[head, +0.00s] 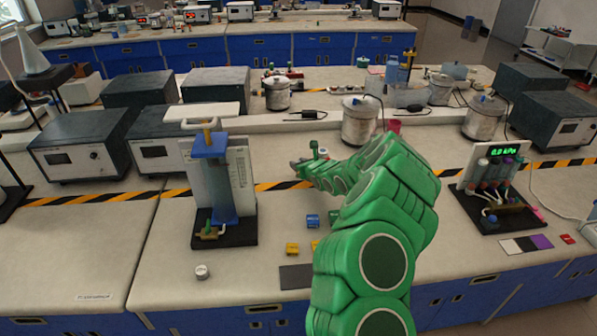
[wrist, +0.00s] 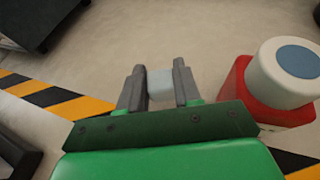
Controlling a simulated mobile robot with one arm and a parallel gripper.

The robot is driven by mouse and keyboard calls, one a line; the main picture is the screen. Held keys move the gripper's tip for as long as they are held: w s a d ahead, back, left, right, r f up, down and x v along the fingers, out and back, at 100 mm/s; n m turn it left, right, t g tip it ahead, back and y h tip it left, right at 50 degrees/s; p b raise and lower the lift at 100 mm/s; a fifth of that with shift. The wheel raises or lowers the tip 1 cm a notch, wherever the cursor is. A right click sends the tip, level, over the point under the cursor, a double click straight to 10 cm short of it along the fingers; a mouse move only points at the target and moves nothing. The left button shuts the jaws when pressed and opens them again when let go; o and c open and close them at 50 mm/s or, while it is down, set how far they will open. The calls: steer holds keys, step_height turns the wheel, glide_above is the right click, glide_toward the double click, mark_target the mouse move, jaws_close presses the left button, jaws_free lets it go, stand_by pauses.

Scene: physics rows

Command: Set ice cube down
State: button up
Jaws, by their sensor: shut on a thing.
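My gripper (wrist: 158,90) is shut on a small pale, whitish ice cube (wrist: 160,84), which sits between the two grey fingertips in the wrist view. Below the cube is the pale bench top; I cannot tell whether the cube touches it. In the head view my gripper (head: 297,168) is over the middle of the bench, near the yellow-black striped tape. The cube cannot be made out there.
In the wrist view, a red block with a white, blue-topped cylinder (wrist: 286,78) stands close right of my gripper. In the head view, a blue column apparatus (head: 215,185) stands left, blue (head: 313,221) and yellow (head: 292,249) blocks lie in front, and a metal pot (head: 360,122) stands behind.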

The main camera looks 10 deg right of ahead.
steer(key=shift+w+f, duration=0.15)
steer(key=shift+f, duration=1.6)
steer(key=o, duration=1)
steer(key=shift+f, duration=0.15)
steer(key=shift+r, duration=0.25)
steer(key=shift+s+d+r, duration=0.25)
steer(key=shift+s, duration=0.25)
steer(key=shift+v, duration=5.3)
